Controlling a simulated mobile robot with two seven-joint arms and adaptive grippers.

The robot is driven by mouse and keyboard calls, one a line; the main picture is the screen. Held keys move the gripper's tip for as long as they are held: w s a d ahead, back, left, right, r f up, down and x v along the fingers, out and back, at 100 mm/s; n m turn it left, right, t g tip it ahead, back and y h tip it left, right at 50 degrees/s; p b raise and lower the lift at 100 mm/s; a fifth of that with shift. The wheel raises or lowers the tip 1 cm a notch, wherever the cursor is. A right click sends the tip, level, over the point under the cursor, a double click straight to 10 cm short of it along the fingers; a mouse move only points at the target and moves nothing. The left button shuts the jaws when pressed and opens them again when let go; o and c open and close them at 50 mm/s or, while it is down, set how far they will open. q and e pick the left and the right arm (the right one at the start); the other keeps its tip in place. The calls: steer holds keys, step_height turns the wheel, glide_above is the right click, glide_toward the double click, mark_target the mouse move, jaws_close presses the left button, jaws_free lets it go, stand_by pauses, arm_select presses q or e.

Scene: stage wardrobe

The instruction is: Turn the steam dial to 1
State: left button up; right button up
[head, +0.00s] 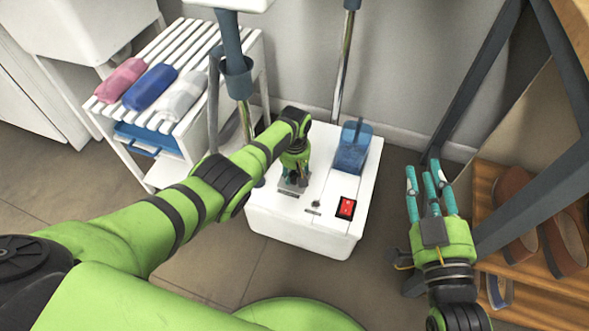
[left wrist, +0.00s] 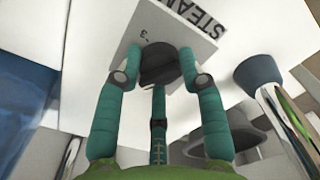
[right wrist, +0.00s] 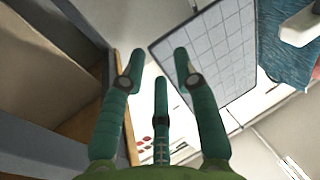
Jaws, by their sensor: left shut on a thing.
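The steam dial (left wrist: 158,62) is a dark round knob on a light plate (left wrist: 200,38) printed with "STEA…" and a 3, seen in the left wrist view. My left gripper (left wrist: 160,78) is shut on it, with fingers at both sides and one below. Its pointer and the other numbers are hidden or unreadable. In the head view my left gripper (head: 295,178) reaches down to the white steamer base (head: 270,222) and covers the dial. My right gripper (head: 428,180) is open and empty, to the right of the base; its spread fingers (right wrist: 160,75) show in the right wrist view.
The base also carries a red switch (head: 346,208), a small knob (head: 316,204) and a blue water tank (head: 353,147). Poles rise behind it. A white slatted rack (head: 190,95) with rolled cloths stands left. A shoe shelf (head: 530,275) with a dark frame stands close to my right gripper.

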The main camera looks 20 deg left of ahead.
mark_target(295, 173)
arm_select(q)
steer(key=n, duration=0.2)
steer(key=shift+n, duration=0.4)
steer(key=shift+d+n+p, duration=0.1)
steer(key=shift+n+p, duration=0.25)
steer(key=shift+n, duration=0.35)
steer(key=shift+s+f+n, duration=0.1)
steer(key=shift+n, duration=0.9)
arm_select(e)
step_height(295, 173, down, 7)
steer(key=d+g+h, duration=0.1)
steer(key=d+g, duration=0.1)
steer(key=g, duration=0.1)
steer(key=shift+s+m+g+h, duration=0.3)
steer(key=shift+s+m+h, duration=0.1)
steer(key=shift+d, duration=0.1)
arm_select(q)
steer(key=o, duration=1.2)
steer(key=shift+c, duration=0.2)
steer(key=shift+w+r, duration=0.2)
steer(key=shift+r, duration=0.65)
step_height(295, 173, up, 10)
steer(key=shift+r, duration=0.2)
